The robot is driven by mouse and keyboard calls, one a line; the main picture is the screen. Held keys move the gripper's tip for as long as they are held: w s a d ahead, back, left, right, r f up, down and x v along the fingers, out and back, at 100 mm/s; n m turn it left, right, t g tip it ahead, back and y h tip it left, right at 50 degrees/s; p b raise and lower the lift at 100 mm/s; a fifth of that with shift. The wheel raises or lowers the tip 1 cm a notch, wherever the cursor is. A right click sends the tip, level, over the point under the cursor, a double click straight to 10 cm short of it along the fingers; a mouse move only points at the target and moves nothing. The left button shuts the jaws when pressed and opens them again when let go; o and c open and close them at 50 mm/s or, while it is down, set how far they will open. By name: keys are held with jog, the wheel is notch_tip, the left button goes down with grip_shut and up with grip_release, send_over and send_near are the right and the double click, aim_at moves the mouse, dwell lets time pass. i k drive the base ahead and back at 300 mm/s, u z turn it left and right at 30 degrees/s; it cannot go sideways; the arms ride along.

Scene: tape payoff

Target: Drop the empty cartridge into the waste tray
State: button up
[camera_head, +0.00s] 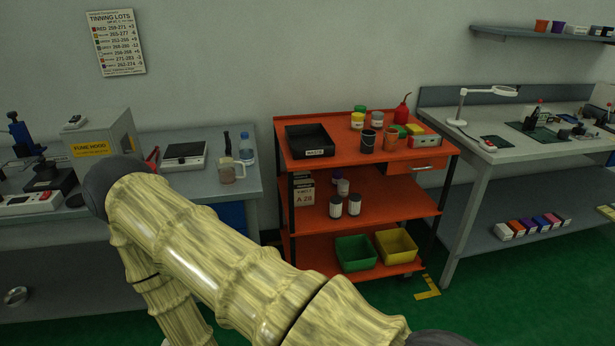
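The waste tray (308,139) is a shallow black tray with a small white label. It sits at the left end of the orange cart's top shelf, and it looks empty from here. I cannot pick out the empty cartridge for certain. My gripper is not in view. My arm's yellow-green links cross the lower left foreground, and the arm's far end leaves through the bottom edge.
The orange cart (370,205) also holds cups, cans, a red oil bottle (402,110), and green (356,253) and yellow (397,246) bins. The left bench (215,190) carries a fume hood (101,136), scale and mug. Small coloured boxes (527,226) line the right bench's lower shelf. Green floor shows at lower right.

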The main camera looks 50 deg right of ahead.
aim_at(313, 144)
jog(key=z, duration=0.75)
jog(key=i, duration=0.6)
jog(key=z, duration=0.65)
